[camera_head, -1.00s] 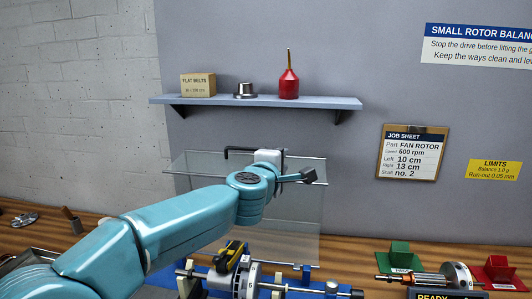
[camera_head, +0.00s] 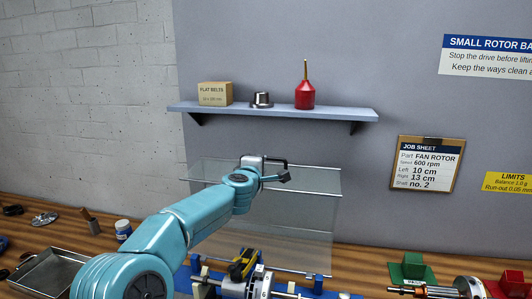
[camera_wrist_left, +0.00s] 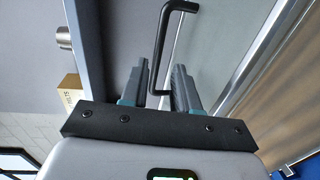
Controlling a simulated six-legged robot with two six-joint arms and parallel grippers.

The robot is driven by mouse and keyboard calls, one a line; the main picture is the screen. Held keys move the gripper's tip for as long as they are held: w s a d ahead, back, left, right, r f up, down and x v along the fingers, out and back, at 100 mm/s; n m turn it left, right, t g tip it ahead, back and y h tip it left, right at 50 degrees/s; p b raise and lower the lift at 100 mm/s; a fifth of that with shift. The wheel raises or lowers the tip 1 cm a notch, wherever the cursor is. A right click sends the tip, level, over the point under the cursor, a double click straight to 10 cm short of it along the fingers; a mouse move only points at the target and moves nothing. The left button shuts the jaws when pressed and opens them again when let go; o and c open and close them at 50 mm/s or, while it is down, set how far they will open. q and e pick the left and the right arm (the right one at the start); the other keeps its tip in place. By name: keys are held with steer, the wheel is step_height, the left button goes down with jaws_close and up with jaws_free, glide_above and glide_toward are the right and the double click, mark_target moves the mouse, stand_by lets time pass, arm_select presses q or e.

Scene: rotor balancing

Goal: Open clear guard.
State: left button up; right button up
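The clear guard (camera_head: 300,222) is a transparent panel standing upright behind the balancing machine, with a clear ledge along its top and a rail at its foot. Its black handle (camera_head: 276,161) sticks out at the top; in the left wrist view the bent handle (camera_wrist_left: 160,45) runs between the two fingers. My left gripper (camera_head: 284,176) is up at the handle. In the left wrist view its fingers (camera_wrist_left: 160,88) are apart, one on each side of the bar, with a small gap showing; firm contact cannot be made out. My right gripper is not in view.
The rotor (camera_head: 256,283) sits on the blue machine below the guard, partly behind my left arm. A shelf (camera_head: 280,110) with a belt box, a metal part and a red oiler is above. A metal tray (camera_head: 48,273) lies at left; red and green stands are at right.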

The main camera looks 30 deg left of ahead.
arm_select(q)
steer(key=p+x, duration=0.1)
steer(key=x, duration=0.1)
steer(key=p+x, duration=0.4)
steer(key=shift+w+r, duration=0.25)
steer(key=shift+w+a+f+p, duration=0.15)
steer(key=shift+w+p, duration=0.1)
steer(key=shift+p, duration=0.3)
steer(key=shift+f, duration=0.1)
jaws_close()
